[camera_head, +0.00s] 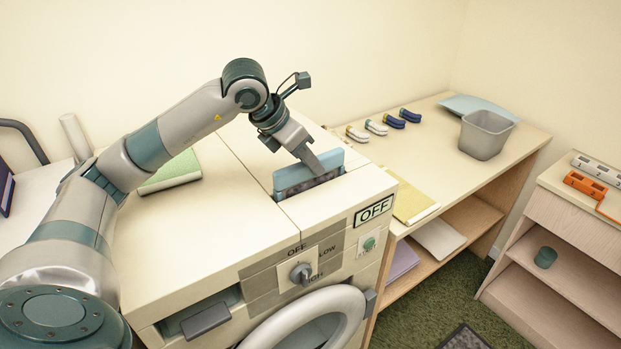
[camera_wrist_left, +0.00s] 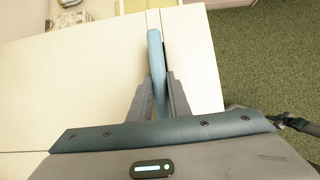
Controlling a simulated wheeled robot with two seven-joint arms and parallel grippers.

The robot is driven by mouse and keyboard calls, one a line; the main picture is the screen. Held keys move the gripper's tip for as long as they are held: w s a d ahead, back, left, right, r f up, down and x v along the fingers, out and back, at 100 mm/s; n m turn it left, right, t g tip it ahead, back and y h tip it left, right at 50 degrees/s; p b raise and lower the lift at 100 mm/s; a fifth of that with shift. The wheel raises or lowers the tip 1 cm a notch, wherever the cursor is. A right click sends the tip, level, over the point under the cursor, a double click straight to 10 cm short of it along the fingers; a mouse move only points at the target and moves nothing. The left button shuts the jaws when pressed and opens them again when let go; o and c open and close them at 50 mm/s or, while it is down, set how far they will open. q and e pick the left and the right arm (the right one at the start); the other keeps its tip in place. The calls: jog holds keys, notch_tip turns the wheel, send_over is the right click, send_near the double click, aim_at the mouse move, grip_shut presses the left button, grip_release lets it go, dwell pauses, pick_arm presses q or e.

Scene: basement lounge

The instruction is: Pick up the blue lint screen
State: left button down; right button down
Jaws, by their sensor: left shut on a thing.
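The blue lint screen (camera_head: 296,178) stands upright in a slot on top of the dryer (camera_head: 230,230), with its upper part above the slot and grey lint along its face. My left gripper (camera_head: 318,167) reaches down from the left and is shut on the screen's top part. In the left wrist view the blue screen (camera_wrist_left: 156,60) shows edge-on between the two fingers of my left gripper (camera_wrist_left: 156,88). How deep its lower edge sits in the slot is hidden.
A table (camera_head: 440,150) right of the dryer holds a grey bin (camera_head: 485,135), several small rolled items (camera_head: 378,128) and a yellow cloth (camera_head: 410,203). A green book (camera_head: 170,174) lies on the dryer top behind my arm. A shelf unit (camera_head: 560,230) stands at right.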

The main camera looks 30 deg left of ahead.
pick_arm(q)
notch_tip(320, 180, up, 9)
jog(key=shift+f+b, duration=0.1)
jog(key=shift+b, duration=1.05)
jog(key=shift+r, duration=0.6)
dwell(0.8)
